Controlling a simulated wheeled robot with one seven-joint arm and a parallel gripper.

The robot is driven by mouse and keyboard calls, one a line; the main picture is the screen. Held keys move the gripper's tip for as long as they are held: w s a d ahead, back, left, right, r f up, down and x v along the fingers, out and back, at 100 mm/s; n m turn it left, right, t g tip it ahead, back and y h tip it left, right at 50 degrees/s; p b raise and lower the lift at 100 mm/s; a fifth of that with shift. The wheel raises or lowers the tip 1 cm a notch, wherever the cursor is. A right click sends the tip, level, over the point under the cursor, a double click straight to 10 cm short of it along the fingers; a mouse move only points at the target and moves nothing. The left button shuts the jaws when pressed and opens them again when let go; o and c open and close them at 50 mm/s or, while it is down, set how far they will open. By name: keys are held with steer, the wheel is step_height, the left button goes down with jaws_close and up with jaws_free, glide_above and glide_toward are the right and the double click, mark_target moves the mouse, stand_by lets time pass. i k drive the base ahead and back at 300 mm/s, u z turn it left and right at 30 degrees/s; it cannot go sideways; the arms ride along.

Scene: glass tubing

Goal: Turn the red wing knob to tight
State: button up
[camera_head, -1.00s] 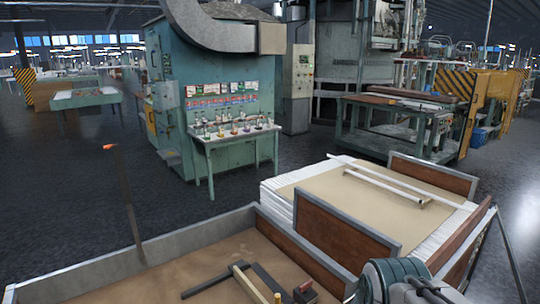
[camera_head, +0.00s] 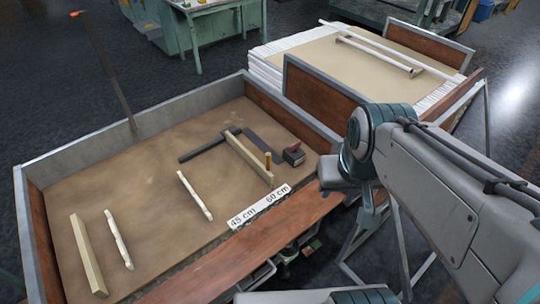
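A small dark block (camera_head: 293,157) sits at the right end of the brown worktable, near the dark bars. The red piece on its top (camera_head: 294,147) looks like the red wing knob. It is too small to tell how far it is turned. My arm reaches in from the right, and its grey and teal joints are to the right of the block, apart from it in the picture. I cannot make out gripper fingers in this view. Nothing covers the red knob.
The worktable (camera_head: 140,170) has raised grey and brown walls. A white stack (camera_head: 265,70) stands behind.

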mark_target(292, 147)
steer(key=u, duration=0.05)
steer(key=k, duration=0.65)
steer(key=z, duration=0.65)
steer(key=i, duration=1.05)
steer(key=u, duration=0.7)
steer(key=i, duration=0.35)
steer(key=u, duration=0.35)
